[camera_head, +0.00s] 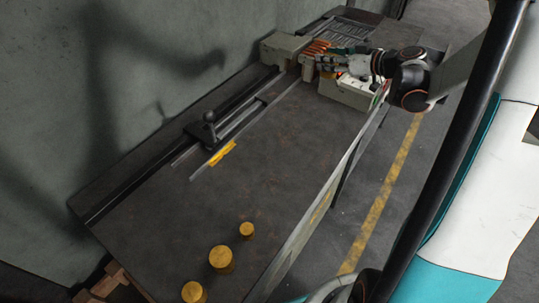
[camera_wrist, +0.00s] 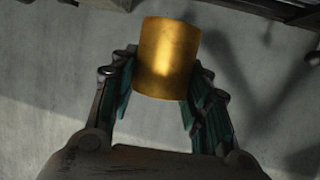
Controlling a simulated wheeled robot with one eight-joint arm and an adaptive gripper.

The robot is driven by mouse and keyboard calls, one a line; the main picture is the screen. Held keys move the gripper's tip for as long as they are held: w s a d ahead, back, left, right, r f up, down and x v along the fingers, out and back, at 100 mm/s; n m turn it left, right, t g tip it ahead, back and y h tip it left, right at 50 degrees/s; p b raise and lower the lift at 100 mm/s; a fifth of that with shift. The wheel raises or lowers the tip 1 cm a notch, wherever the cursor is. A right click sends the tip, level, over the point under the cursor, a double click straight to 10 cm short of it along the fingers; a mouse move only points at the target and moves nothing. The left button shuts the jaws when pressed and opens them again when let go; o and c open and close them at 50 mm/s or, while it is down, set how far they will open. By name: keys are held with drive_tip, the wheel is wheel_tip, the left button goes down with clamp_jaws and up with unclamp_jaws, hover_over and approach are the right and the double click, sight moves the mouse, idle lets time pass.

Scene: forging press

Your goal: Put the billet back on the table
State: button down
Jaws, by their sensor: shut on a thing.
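A gold cylindrical billet (camera_wrist: 168,50) is held between the two fingers of my gripper (camera_wrist: 160,78) in the wrist view, with its upper part standing out beyond the fingertips. In the head view my gripper (camera_head: 322,62) is at the far end of the dark table (camera_head: 270,150), beside a unit with orange coils (camera_head: 316,48). The held billet cannot be clearly made out there. Several gold billets stand on the near end of the table: a small one (camera_head: 246,230), a larger one (camera_head: 221,259) and one (camera_head: 194,292) at the bottom edge.
A dark rail with an upright knob (camera_head: 209,128) runs along the table's left side, with a yellow piece (camera_head: 222,154) beside it. A pale control box (camera_head: 352,92) stands below my wrist. The table's middle is clear. A grey wall (camera_head: 110,80) borders the left.

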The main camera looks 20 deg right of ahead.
wheel_tip(320, 180, down, 20)
drive_tip(key=b, duration=0.6)
drive_tip(key=shift+s, duration=0.1)
drive_tip(key=shift+f+b, duration=0.1)
drive_tip(key=shift+b, duration=0.25)
drive_tip(key=c, duration=0.9)
unclamp_jaws()
drive_tip(key=shift+s+d+r, duration=0.15)
drive_tip(key=shift+r, duration=0.05)
drive_tip(key=p+v, duration=0.3)
drive_tip(key=v, duration=0.8)
drive_tip(key=shift+s+d, duration=0.1)
drive_tip(key=shift+s, duration=0.2)
